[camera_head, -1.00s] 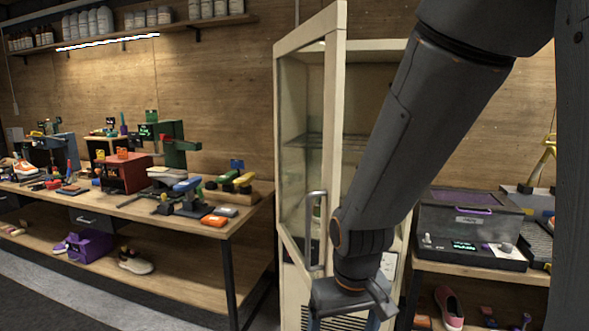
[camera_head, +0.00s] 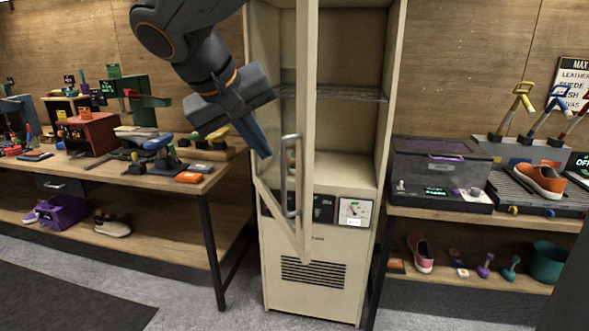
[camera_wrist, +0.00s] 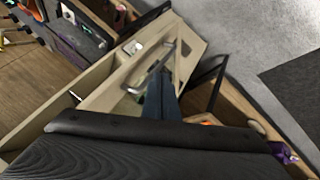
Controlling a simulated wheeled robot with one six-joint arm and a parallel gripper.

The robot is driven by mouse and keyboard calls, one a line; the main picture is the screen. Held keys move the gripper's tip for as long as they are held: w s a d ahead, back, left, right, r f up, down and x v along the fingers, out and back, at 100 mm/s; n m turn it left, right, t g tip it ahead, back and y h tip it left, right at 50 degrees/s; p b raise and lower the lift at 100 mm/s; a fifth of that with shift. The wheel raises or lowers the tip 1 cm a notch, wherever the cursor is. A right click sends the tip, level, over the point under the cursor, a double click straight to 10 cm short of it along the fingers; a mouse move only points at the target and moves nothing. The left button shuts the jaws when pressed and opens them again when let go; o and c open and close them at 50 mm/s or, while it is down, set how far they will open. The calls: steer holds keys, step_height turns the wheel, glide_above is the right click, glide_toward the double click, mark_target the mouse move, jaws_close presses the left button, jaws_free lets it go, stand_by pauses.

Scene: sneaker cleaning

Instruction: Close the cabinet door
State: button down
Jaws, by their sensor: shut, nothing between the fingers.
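The beige cabinet (camera_head: 335,240) stands in the middle of the head view. Its glass-paned door (camera_head: 307,100) stands open, swung out toward me and seen nearly edge-on. The grey bar handle (camera_head: 284,185) is on the door's left face. My gripper (camera_head: 266,154) is shut and empty, on the left, outer side of the door, close to the handle. In the wrist view my gripper (camera_wrist: 161,78) points at the door (camera_wrist: 190,58) beside its handle. I cannot tell whether the fingers touch the door.
A workbench (camera_head: 190,187) with tools stands left of the cabinet. A table at right holds a grey box (camera_head: 440,172) and an orange sneaker (camera_head: 541,181). Shelves inside the cabinet look empty. Grey floor (camera_head: 190,315) in front is free.

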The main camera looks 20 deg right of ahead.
steer(key=p, duration=0.2)
glide_toward(303, 180)
step_height(303, 180, down, 4)
steer(key=w+a, duration=0.2)
steer(key=d+p, duration=0.2)
steer(key=d, duration=0.2)
steer(key=shift+r, duration=0.2)
